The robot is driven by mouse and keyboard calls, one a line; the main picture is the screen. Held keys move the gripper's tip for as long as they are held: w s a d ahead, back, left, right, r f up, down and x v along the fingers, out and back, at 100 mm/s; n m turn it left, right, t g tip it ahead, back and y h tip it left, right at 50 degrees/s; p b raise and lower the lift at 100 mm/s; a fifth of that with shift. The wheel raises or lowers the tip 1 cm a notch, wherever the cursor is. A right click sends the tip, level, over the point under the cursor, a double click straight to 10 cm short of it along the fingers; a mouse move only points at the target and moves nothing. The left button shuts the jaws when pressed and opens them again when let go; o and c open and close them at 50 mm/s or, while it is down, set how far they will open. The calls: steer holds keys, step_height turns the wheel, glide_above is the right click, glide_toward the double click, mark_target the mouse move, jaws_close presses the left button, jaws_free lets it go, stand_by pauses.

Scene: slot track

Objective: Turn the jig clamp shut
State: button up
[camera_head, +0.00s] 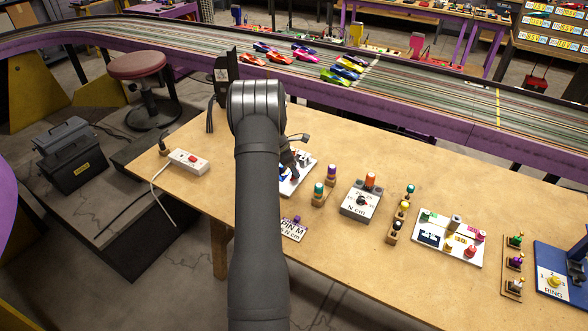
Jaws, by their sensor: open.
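My gripper (293,160) is mostly hidden behind my arm. The part that shows is dark and sits over or beside a white board (304,176), which is also partly covered by the arm. I cannot tell whether it touches anything. A second white board (432,243), with a black-marked patch, a grey post (455,223) and pink and green knobs, lies on the right of the bench. Which board is the jig, and how its clamp is turned, I cannot make out. My gripper is open.
The wooden bench (350,260) also bears a grey torque box (361,203) with an orange knob, small racks of coloured-handled drivers (318,198), a blue box (560,270) and a power strip (189,162). The slot track with cars runs behind. The bench's front middle is bare.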

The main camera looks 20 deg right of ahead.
steer(key=shift+d+f, duration=0.2)
steer(key=shift+f, duration=0.3)
jaws_close()
